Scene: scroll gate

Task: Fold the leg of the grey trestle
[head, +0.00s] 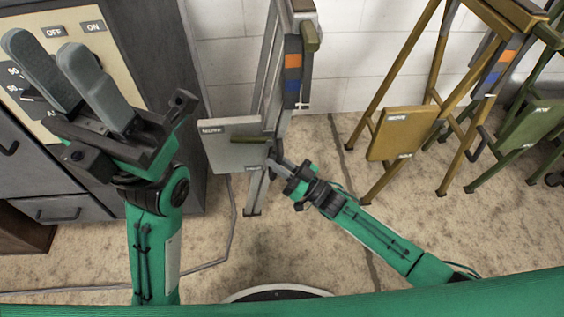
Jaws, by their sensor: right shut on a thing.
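The grey trestle (277,62) stands upright in the middle of the head view, near the white wall. A pale grey panel with a small label (228,157) is on its lower left side, and one leg (256,190) reaches the floor. An orange and blue marked strap (292,75) hangs on its right side. My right gripper (279,158) is shut at the right edge of the panel, by the leg; its fingertips are partly hidden, so the exact part held is hard to see. My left gripper (70,78) is raised at the left, open and empty, away from the trestle.
A brown trestle (397,135) and an olive green trestle (532,128) stand at the right. A dark grey cabinet (150,40) with a cream ON/OFF panel (75,20) is behind my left gripper. A cable (226,230) lies on the floor. The floor in front is mostly clear.

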